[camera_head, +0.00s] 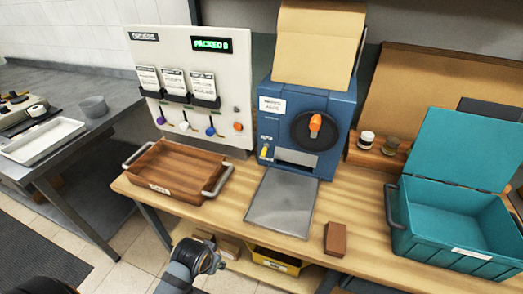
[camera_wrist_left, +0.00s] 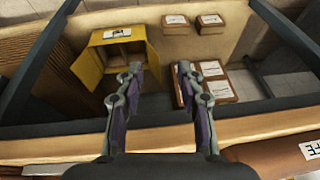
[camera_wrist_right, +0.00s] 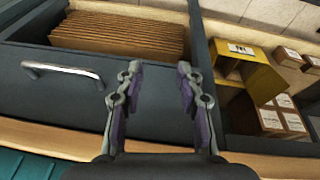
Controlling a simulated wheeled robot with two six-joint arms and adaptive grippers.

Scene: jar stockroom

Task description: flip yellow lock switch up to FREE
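The yellow lock switch (camera_head: 265,152) is a small lever low on the left of the blue machine's (camera_head: 285,133) front, below a small white label. It is too small to tell surely whether it points up or down. My left gripper (camera_wrist_left: 158,75) is open and empty in its wrist view, its fingers above the shelf level under the bench. My right gripper (camera_wrist_right: 158,75) is open and empty in its wrist view, in front of a drawer. Both grippers are away from the switch. The head view does not clearly show either pair of fingertips.
The machine has a black dial with an orange knob (camera_head: 315,123) and a grey plate (camera_head: 281,204) before it. A wooden tray (camera_head: 176,171) stands left, a teal crate (camera_head: 455,257) right. A brown block (camera_head: 335,239) lies near the front edge. A yellow box (camera_wrist_left: 119,55) is below.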

